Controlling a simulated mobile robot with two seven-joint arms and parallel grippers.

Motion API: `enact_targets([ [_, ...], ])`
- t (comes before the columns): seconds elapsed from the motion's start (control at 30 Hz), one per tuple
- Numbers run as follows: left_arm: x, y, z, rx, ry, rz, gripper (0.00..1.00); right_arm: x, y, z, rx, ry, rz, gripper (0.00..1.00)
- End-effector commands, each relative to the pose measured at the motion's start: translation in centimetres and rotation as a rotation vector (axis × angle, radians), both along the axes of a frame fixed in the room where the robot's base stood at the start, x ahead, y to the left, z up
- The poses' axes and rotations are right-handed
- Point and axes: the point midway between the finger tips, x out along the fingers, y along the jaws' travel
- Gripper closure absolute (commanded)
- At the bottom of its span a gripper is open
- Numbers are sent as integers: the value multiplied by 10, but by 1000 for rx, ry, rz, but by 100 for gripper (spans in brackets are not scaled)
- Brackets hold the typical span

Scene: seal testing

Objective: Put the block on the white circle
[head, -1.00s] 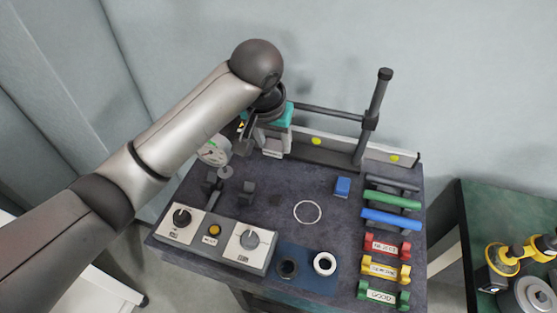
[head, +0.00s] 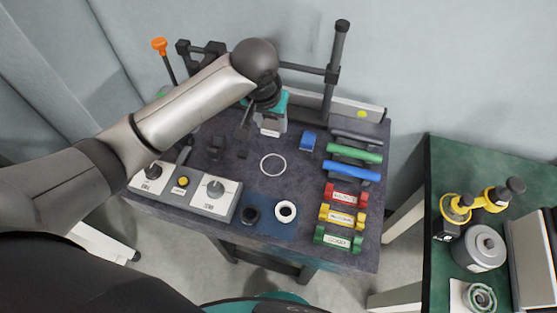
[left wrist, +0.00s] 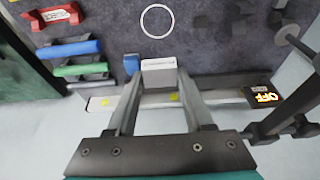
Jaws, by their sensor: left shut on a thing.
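My left gripper (head: 271,128) is shut on a pale grey-white block (left wrist: 158,72), which sits between its fingertips in the left wrist view. The block (head: 270,132) shows only partly below the gripper in the head view. I cannot tell how high it is above the table. The white circle (head: 273,164) is a thin ring outline on the dark table top, a short way in front of the block. It also shows in the left wrist view (left wrist: 157,21), apart from the block. My right gripper is not in view.
A small blue block (head: 308,140) lies just right of the held block. Coloured bars and labelled red, yellow and green holders (head: 337,238) line the right side. A control box (head: 215,196) and a blue mat with two rings (head: 268,228) are nearer. The circle is empty.

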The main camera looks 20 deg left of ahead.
Motion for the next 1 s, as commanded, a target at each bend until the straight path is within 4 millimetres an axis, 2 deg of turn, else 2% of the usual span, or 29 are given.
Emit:
enact_targets([
  [0.03,-1,1,-17,2,3,1,100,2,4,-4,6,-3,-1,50],
  [0.1,-1,1,-36,2,3,0,100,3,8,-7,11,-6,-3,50],
  [0.33,0,0,-89,1,0,-1,100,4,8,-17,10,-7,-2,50],
  [0.57,0,0,-110,0,-1,-1,100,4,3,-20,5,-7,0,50],
  [0.8,0,-1,-144,1,-2,-2,100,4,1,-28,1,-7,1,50],
  [1.0,1,-1,-148,0,-4,-2,100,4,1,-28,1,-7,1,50],
])
